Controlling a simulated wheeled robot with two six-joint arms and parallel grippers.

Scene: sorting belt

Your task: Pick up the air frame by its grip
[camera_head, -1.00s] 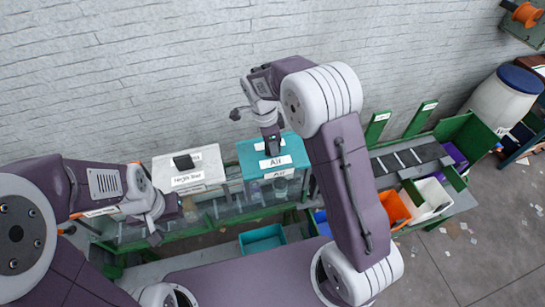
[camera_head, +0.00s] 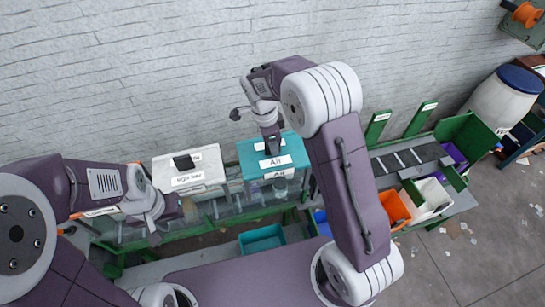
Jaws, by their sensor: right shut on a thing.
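The air frame (camera_head: 292,157) is a teal-topped box with white "Air" labels on its top and front. It stands on the belt line in the middle of the view. My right gripper (camera_head: 272,149) reaches down onto its top from above and is shut on its dark grip, which the fingers mostly hide. My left gripper (camera_head: 160,222) is at the lower left, in front of the white box and apart from the air frame. Its fingers are too small and dark to tell whether they are open.
A white box with a dark grip and a label (camera_head: 190,181) stands just left of the air frame. A teal bin (camera_head: 262,239) sits below in front. Orange (camera_head: 393,210) and white (camera_head: 433,196) bins are at the right. A brick wall stands close behind.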

